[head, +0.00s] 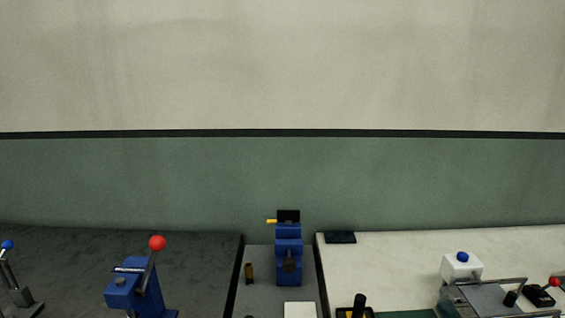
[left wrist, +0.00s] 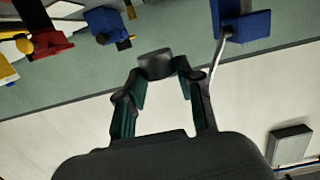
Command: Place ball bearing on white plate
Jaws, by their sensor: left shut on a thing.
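My left gripper (left wrist: 161,72) shows only in the left wrist view, shut on a short dark grey round piece (left wrist: 155,63) between its fingertips. The piece looks like the ball bearing, though its bore is not visible. In the head view a white square surface (head: 299,310), possibly the white plate, is cut off by the bottom edge, in front of the blue vise (head: 289,262). My right gripper is in neither view.
A blue lever press with a red knob (head: 157,243) stands on the dark left bench. A small brass cylinder (head: 249,272) stands left of the vise. A white block with a blue knob (head: 462,265) and a metal frame stand on the pale right bench.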

